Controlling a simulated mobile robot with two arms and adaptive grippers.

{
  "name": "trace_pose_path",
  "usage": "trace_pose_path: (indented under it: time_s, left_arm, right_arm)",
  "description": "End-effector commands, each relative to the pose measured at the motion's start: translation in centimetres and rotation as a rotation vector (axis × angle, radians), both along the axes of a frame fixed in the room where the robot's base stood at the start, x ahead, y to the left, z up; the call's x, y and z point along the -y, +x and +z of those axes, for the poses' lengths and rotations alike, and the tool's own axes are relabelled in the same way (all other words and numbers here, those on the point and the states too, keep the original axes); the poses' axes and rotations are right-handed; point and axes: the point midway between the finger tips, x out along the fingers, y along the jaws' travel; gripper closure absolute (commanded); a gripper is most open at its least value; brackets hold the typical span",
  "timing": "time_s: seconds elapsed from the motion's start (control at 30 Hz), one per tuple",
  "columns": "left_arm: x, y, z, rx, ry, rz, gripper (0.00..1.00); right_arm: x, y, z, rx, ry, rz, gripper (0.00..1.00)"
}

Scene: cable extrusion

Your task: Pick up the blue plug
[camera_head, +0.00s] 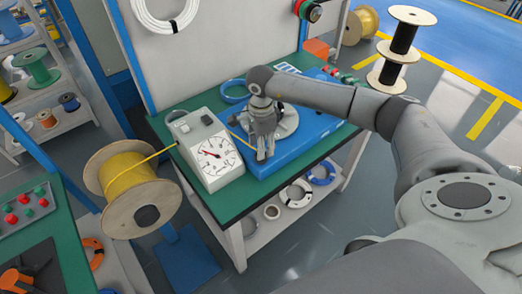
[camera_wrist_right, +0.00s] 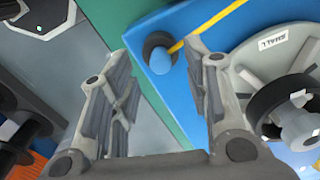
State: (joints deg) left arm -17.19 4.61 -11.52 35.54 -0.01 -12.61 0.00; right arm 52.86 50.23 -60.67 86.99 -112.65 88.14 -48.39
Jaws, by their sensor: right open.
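My right gripper (camera_head: 262,155) points down over the blue machine (camera_head: 305,145) on the green-topped table, near its front edge. In the right wrist view its two fingers (camera_wrist_right: 160,85) are wide apart with nothing between them. My left gripper is not in view.
A grey disc (camera_wrist_right: 270,62) marked SMALL, with a black ring, lies right of the fingers. A dial box (camera_head: 210,158) stands left of the machine. A yellow cable spool (camera_head: 125,190) is beside the table (camera_head: 185,173). Coils lie on the shelf below.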

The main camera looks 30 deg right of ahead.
Motion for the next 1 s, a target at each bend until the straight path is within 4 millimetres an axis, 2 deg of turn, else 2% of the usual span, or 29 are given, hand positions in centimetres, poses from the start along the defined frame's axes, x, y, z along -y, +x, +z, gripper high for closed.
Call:
trace_pose_path:
  time_s: [0.1, 0.2, 0.43, 0.73, 1.0]
  left_arm:
    - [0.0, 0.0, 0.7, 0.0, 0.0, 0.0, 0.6]
    - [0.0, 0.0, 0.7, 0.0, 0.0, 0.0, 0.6]
    - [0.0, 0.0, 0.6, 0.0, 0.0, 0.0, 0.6]
    - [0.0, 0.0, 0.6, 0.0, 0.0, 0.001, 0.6]
    - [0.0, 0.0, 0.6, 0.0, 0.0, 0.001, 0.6]
  right_arm:
    - [-0.1, 0.0, -1.4, -0.001, 0.001, 0.0, 0.56]
    - [0.0, 0.0, -2.0, 0.0, 0.001, 0.0, 0.56]
    - [0.0, 0.1, -2.2, 0.002, 0.001, 0.0, 0.57]
    - [0.0, 0.1, -2.1, 0.002, 0.001, 0.0, 0.96]
    - [0.0, 0.1, -2.1, 0.002, 0.001, 0.0, 0.97]
